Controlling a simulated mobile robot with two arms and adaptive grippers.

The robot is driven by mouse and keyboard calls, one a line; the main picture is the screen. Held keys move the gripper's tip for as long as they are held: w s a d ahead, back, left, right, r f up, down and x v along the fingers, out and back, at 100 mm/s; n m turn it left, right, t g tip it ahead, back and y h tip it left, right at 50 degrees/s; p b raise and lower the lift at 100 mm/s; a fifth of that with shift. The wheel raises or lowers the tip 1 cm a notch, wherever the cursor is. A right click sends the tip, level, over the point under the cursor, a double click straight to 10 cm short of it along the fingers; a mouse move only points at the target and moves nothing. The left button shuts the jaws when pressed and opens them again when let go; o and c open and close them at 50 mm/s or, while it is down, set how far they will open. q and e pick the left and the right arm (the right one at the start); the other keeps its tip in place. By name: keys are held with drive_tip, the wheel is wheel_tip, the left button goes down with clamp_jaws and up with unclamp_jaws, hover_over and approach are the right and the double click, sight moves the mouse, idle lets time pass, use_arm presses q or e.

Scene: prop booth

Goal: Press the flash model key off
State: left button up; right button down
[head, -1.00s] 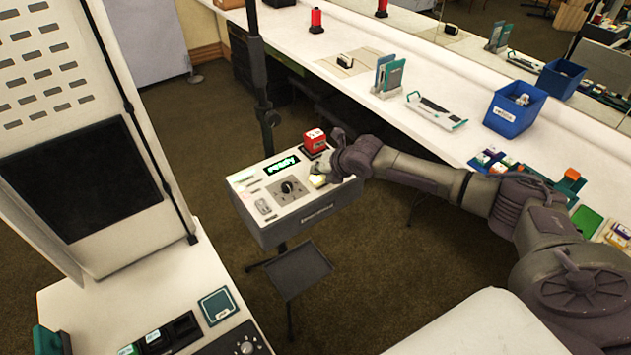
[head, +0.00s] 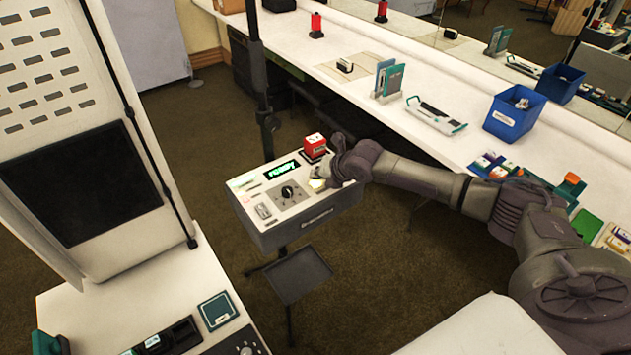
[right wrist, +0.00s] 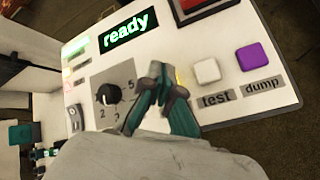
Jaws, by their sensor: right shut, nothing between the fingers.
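The flash control box (head: 310,223) stands on a stand, its top panel facing up. Its green display (right wrist: 128,31) reads "ready". In the right wrist view, my right gripper (right wrist: 158,72) is shut and empty, its fingertips over the panel between the numbered knob (right wrist: 108,94) and the keys. A yellow key (right wrist: 181,79) shows only as a sliver behind the fingers; its label is hidden, and I cannot tell if the fingers touch it. The white "test" key (right wrist: 206,70) and purple "dump" key (right wrist: 251,56) lie to the right. My left gripper is not in view.
A red block (head: 314,144) sits at the panel's back right corner. A dark pole (head: 260,90) rises behind the box. The long white counter (head: 440,160) with a blue bin (head: 514,112) runs behind my right arm. A grey tray (head: 300,274) is below the box.

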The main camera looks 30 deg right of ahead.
sight(318, 183)
drive_tip(key=shift+f, duration=0.15)
drive_tip(key=shift+f, duration=0.3)
idle(0.6)
drive_tip(key=shift+r+p, duration=0.35)
drive_tip(key=shift+r, duration=0.1)
wheel_tip(318, 183, up, 6)
drive_tip(key=p, duration=0.5)
idle(0.5)
